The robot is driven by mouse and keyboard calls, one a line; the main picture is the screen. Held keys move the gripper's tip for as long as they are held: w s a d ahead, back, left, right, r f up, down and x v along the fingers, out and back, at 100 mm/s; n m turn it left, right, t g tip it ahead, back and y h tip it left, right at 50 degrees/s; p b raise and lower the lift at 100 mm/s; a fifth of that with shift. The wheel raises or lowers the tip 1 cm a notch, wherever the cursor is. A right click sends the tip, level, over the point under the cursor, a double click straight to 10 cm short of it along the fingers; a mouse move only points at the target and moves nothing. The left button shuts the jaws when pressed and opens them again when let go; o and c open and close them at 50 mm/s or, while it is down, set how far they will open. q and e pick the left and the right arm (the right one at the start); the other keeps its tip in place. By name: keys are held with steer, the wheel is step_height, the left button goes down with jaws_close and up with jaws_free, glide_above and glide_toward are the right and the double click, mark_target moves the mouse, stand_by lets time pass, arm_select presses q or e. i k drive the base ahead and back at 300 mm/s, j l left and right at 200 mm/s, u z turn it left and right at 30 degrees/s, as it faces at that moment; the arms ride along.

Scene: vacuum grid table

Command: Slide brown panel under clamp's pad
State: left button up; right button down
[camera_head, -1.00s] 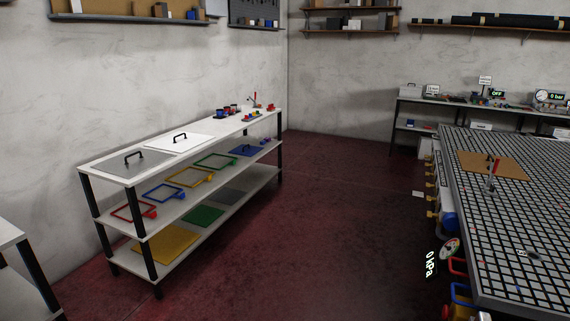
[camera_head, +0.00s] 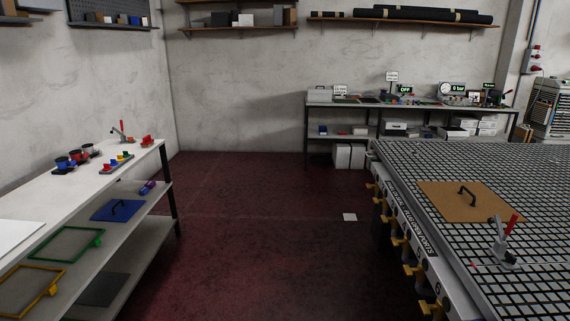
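The brown panel (camera_head: 450,207) lies flat on the black-and-grey grid table (camera_head: 425,163), near its left edge. It has a black arched handle (camera_head: 467,194) on top. A toggle clamp (camera_head: 499,247) with a red lever stands on the grid at the panel's near right corner. The clamp's pad is too small to make out, and I cannot tell whether it is over the panel's edge. Neither of my grippers shows in the head view.
A white shelf unit (camera_head: 122,177) with cups, coloured parts and framed panels stands at the left. A back bench (camera_head: 348,104) holds gauges and boxes. Red floor (camera_head: 270,235) lies open between shelf and grid table. Valves (camera_head: 414,271) stick out along the table's left side.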

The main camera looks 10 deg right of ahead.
mark_target(457, 202)
steer(key=i+l+z, duration=0.2)
steer(key=i, duration=0.6)
steer(key=i+j+z, duration=0.2)
steer(key=i, duration=0.65)
steer(key=i+j+z, duration=0.2)
steer(key=i, duration=0.6)
steer(key=i+z, duration=0.25)
steer(key=i, duration=0.3)
steer(key=i+j+z, duration=0.25)
steer(key=i, duration=0.35)
steer(key=i+l+z, duration=0.15)
steer(key=i+z, duration=0.45)
steer(key=z, duration=0.25)
steer(key=i+z, duration=0.4)
steer(key=k+j, duration=0.05)
steer(key=k, duration=0.05)
